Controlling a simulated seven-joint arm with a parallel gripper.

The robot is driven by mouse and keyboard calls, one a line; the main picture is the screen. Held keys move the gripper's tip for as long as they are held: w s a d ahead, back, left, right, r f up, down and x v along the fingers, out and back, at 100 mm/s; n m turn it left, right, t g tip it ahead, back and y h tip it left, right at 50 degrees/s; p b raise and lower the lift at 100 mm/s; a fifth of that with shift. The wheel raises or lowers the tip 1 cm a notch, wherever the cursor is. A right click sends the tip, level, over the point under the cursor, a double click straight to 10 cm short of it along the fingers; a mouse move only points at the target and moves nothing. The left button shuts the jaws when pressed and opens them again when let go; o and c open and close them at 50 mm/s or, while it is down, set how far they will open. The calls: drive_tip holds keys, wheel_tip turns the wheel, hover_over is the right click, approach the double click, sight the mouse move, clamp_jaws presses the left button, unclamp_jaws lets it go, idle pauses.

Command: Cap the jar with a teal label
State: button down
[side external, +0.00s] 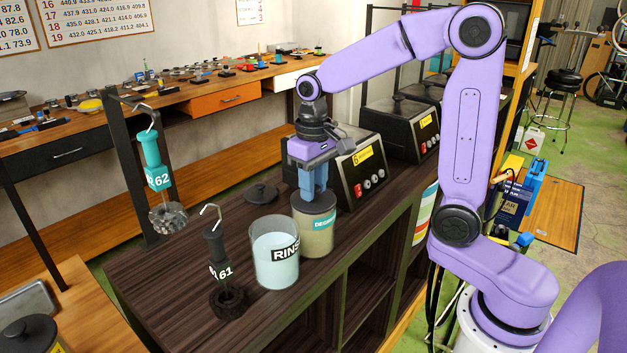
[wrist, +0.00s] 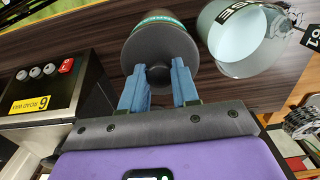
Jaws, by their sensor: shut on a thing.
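The jar with a teal label (side external: 317,236) stands on the dark bench, and its label also shows in the wrist view (wrist: 160,19). A dark round lid (wrist: 158,46) covers its mouth, level and lined up with the rim; I cannot tell if it is fully seated. My gripper (side external: 314,196) points straight down over this jar. Its blue fingers are shut on the lid's knob (wrist: 159,76). The side view also shows the lid (side external: 325,207), partly hidden by the fingers.
An open jar marked RINSE (side external: 274,262) stands close beside it. Another dark lid (side external: 262,193) lies on the bench behind. A black hook tool tagged 61 (side external: 222,270) stands at the front. A black heater box (side external: 362,170) stands just right of my gripper.

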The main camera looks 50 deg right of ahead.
idle(0.3)
drive_tip(key=c, duration=0.8)
unclamp_jaws()
drive_tip(key=shift+o, duration=0.2)
wheel_tip(320, 180, up, 17)
drive_tip(key=s+a+f+n, duration=0.5)
drive_tip(key=s+f+n, duration=0.1)
drive_tip(key=s+f, duration=0.35)
drive_tip(key=s+d+f+n, duration=0.1)
drive_tip(key=s+f+n, duration=0.2)
drive_tip(key=s+f, duration=0.2)
drive_tip(key=s+d+f+n, duration=0.1)
drive_tip(key=s+f+n, duration=0.2)
drive_tip(key=s, duration=0.6)
wheel_tip(320, 180, down, 2)
drive_tip(key=shift+s+d+f+n, duration=0.25)
drive_tip(key=shift+s+d+n, duration=0.05)
drive_tip(key=shift+s+d, duration=0.05)
